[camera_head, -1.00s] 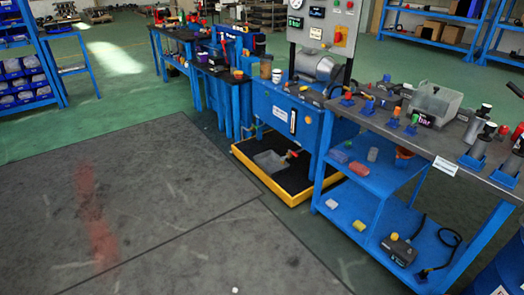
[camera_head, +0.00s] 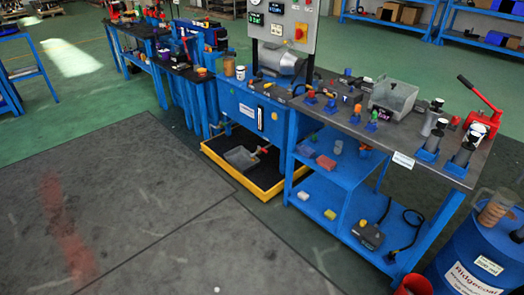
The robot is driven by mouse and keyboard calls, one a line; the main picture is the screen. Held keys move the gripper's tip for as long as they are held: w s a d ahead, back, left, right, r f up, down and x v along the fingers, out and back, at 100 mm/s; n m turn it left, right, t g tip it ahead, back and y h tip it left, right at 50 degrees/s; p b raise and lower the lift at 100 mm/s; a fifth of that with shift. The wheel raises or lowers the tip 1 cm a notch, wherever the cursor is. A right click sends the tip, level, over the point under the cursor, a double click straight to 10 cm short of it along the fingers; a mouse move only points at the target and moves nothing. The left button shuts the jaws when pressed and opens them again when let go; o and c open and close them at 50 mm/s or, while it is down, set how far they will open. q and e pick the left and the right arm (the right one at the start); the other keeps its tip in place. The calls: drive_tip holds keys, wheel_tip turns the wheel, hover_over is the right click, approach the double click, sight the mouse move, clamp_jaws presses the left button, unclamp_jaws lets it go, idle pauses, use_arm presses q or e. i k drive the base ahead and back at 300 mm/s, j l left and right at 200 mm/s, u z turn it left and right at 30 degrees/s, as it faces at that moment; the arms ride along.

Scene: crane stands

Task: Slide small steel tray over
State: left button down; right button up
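A small grey steel tray (camera_head: 241,157) sits in the yellow-rimmed black drip pan (camera_head: 229,178) on the floor, in front of the blue test stand (camera_head: 255,115). A red-handled valve on a thin pipe (camera_head: 263,150) is close to the tray's right side. I cannot tell if they touch. Neither of my grippers is in view.
A blue two-level workbench (camera_head: 345,165) with fittings and a clear box (camera_head: 393,95) stands right of the pan. A blue drum (camera_head: 475,250) and a red bucket (camera_head: 412,285) are at the lower right. The dark floor mat (camera_head: 130,190) in front is clear.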

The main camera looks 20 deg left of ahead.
sight(240, 157)
drive_tip(key=i+j+z, duration=0.55)
drive_tip(key=j, duration=0.2)
drive_tip(key=i+j+z, duration=0.3)
drive_tip(key=j, duration=0.2)
